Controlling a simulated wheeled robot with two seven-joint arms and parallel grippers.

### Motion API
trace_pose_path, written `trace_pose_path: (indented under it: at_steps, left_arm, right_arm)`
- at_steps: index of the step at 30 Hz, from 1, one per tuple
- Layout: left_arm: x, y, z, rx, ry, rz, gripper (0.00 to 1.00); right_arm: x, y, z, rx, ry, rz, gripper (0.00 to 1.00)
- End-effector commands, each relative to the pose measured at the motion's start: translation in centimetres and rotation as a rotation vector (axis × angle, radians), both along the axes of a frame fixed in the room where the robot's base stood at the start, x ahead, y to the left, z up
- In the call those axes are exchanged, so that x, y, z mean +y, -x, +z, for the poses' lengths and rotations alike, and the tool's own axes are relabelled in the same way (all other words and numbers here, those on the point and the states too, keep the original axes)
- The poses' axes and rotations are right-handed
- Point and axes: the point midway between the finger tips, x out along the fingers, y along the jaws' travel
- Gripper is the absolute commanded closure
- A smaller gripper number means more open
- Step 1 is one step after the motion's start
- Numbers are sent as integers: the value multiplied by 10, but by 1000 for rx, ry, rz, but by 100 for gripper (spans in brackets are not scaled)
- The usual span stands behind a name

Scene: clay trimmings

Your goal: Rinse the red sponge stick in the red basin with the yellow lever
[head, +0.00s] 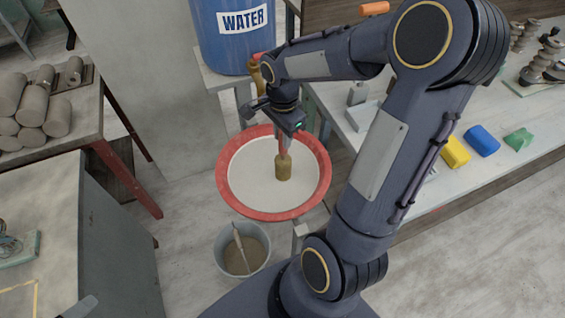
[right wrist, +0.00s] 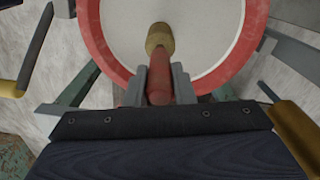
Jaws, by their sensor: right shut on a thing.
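The red sponge stick (head: 282,146) points down from my right gripper (head: 284,137), its tan sponge end lowest. My right gripper is shut on its red handle, which also shows between the fingers in the right wrist view (right wrist: 158,82). The sponge is over the pale inside of the red basin (head: 224,192); I cannot tell whether it touches the surface. A yellowish upright piece with a red-orange tip (head: 254,78) by the barrel's base, partly behind my arm, may be the yellow lever. My left gripper is not in view.
A blue WATER barrel (head: 222,48) stands behind the basin. A grey bucket (head: 223,265) with a stick in it stands on the floor in front. The right bench holds yellow (head: 455,152), blue (head: 482,141) and green (head: 519,139) blocks. Clay rolls (head: 57,117) lie on the left table.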

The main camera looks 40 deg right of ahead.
Motion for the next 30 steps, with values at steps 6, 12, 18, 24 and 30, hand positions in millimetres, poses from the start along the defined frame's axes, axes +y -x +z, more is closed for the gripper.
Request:
trace_pose_path:
  at_steps: [6, 12, 18, 24, 30]
  left_arm:
    - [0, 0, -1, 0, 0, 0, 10]
    - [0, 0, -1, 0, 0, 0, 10]
    - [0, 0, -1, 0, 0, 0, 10]
    - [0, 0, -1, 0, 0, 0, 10]
    - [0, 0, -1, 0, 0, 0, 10]
  right_arm:
    - [3, 1, 0, 0, 0, 1, 100]
    - [3, 1, 0, -1, 0, 1, 100]
    - [-1, -1, 0, -1, 0, -1, 100]
    - [-5, -3, 0, -1, 0, 1, 100]
    - [-5, -2, 0, -1, 0, 1, 100]
